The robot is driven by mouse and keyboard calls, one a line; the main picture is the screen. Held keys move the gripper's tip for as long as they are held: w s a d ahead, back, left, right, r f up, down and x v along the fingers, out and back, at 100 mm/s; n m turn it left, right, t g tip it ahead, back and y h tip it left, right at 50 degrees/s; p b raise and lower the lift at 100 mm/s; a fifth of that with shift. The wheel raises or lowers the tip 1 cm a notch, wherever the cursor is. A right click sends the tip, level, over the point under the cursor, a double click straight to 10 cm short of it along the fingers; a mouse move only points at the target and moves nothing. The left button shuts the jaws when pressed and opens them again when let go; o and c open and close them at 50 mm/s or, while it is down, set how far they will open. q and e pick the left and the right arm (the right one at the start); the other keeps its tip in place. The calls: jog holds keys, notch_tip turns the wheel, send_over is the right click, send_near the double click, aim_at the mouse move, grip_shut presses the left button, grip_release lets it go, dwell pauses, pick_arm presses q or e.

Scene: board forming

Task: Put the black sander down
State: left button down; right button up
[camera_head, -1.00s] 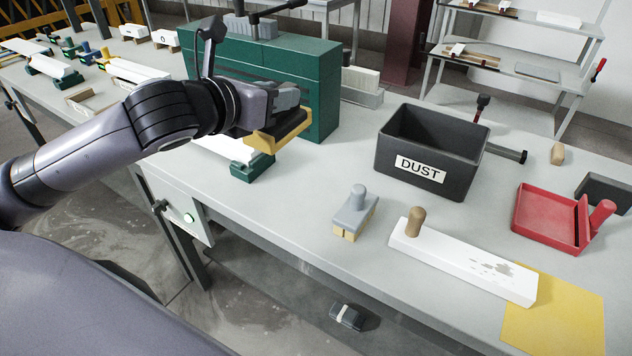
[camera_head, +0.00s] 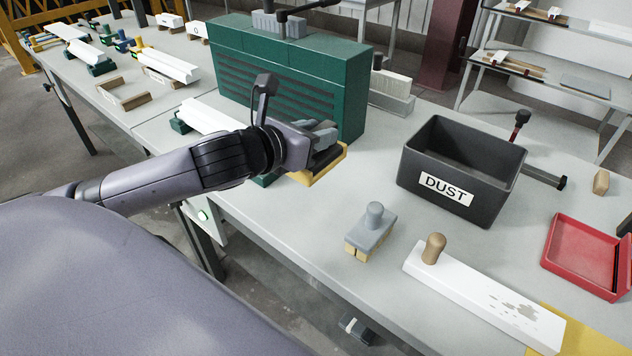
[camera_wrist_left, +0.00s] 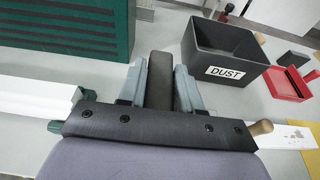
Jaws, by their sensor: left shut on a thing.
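My left gripper (camera_head: 318,136) is shut on the black sander (camera_head: 326,165), a dark block with a yellow underside. It is in front of the right end of the green slatted unit (camera_head: 290,80). I cannot tell whether the underside touches the table (camera_head: 290,225). In the left wrist view, a dark part of the sander (camera_wrist_left: 160,82) shows between the two grey fingers, and its lower part is hidden. My right gripper is not in view.
A grey block with a knob (camera_head: 370,235) stands right of the sander. Bare table lies between the held sander and the bin.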

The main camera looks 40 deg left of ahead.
pick_arm(q)
notch_tip(320, 180, down, 11)
jog(key=shift+f, duration=0.1)
dwell(0.3)
jog(key=shift+f, duration=0.2)
jog(key=c, duration=0.8)
grip_release()
jog(key=shift+r, duration=0.1)
jog(key=shift+b+v, duration=0.4)
jog(key=shift+v, duration=5.6)
jog(key=shift+r, duration=0.1)
